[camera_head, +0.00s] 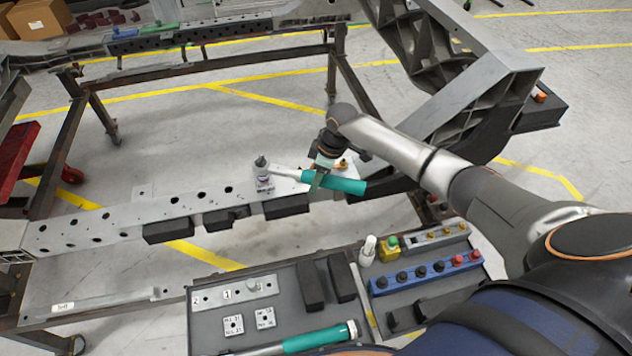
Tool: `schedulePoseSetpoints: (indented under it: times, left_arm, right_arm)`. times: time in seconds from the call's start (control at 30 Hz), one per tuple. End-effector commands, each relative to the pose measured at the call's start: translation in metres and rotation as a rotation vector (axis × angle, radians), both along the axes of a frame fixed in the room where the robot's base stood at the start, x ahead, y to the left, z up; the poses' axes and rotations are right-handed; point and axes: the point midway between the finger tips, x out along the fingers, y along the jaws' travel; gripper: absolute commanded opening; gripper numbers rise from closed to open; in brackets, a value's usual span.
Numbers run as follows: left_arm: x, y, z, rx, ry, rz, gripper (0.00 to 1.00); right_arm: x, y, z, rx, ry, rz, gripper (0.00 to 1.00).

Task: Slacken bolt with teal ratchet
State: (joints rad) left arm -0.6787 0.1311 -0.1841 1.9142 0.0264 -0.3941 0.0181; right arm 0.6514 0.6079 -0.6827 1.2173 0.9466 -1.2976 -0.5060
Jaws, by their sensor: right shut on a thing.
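The teal-handled ratchet (345,186) is over the perforated grey rail of the chassis (120,223). My right gripper (319,176) is shut on it near the inner end of the teal handle. The ratchet's metal shaft points left to a dark-topped head (262,162), which stands upright over the rail. The bolt is hidden under the head, and I cannot tell how far the socket sits on it. My left gripper is not in view.
A second teal-handled tool (318,337) lies at the front of the grey tray (203,327). A blue rack (430,277) with several knobs, a white bottle (368,250) and a yellow-green button box (389,248) stand right. A large grey bracket (478,97) rises behind my right arm.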

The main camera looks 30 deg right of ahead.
Motion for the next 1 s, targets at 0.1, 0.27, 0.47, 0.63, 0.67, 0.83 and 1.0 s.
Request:
schedulePoseSetpoints:
  times: [0.1,0.27,0.47,0.63,0.67,0.83,1.0]
  left_arm:
    - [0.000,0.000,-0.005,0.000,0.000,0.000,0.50]
    - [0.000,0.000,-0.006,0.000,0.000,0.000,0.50]
    - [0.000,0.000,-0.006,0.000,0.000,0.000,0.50]
    - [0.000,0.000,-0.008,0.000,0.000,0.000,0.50]
    - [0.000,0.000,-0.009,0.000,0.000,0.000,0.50]
    - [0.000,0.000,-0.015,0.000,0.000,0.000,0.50]
    - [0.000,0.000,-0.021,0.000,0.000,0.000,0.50]
  right_arm:
    - [0.003,0.000,-0.002,0.003,-0.001,0.026,0.00]
    - [0.004,-0.002,-0.001,0.003,-0.001,0.042,0.00]
    - [0.004,-0.002,-0.001,0.004,-0.001,0.044,0.00]
    - [0.005,-0.002,-0.002,0.003,-0.001,0.050,0.00]
    - [0.005,-0.002,-0.002,0.003,-0.001,0.053,0.00]
    - [0.009,-0.006,-0.002,0.003,-0.001,0.085,0.00]
    - [0.013,-0.008,-0.002,0.005,-0.002,0.118,0.00]
